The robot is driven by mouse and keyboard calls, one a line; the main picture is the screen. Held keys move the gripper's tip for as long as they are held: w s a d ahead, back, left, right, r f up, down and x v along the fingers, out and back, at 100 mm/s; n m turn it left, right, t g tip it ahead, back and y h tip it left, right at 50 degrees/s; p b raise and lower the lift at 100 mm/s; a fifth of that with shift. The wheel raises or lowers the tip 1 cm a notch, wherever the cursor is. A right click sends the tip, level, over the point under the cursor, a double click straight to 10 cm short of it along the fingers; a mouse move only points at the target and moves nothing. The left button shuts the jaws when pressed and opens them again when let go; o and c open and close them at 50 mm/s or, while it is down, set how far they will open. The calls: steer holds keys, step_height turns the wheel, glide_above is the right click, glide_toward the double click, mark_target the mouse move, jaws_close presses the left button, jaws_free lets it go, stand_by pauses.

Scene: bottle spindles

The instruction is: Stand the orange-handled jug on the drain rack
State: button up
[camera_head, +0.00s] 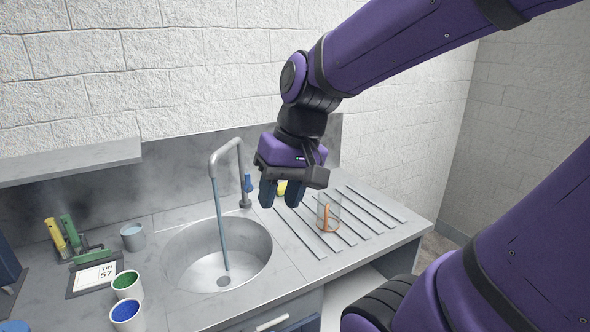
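The orange-handled jug (334,211) is a clear, see-through vessel. It stands on the slatted drain rack (377,206) to the right of the sink and looks upright, with its orange handle facing the camera. My gripper (281,199) hangs pointing down over the left part of the rack, to the left of the jug and apart from it. Its two dark blue fingers are spread, with nothing visibly held. A small yellow thing (282,187) shows between the fingers; I cannot tell its depth, but it seems to be behind them.
The round sink (190,257) has a tall grey tap (214,175) over it. To its left are a grey cup (133,236), cups with green (126,284) and blue (127,313) insides, a sign (95,276) and brushes (70,230). The rack's right side is clear.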

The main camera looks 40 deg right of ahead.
steer(key=s+r+n+t+h, duration=0.1)
steer(key=s+r+n+t, duration=0.1)
steer(key=r, duration=0.1)
steer(key=s+r+n+t+h, duration=0.1)
steer(key=r, duration=0.1)
steer(key=shift+d+t+h, duration=0.25)
steer(key=shift+t+h, duration=0.05)
stand_by(0.9)
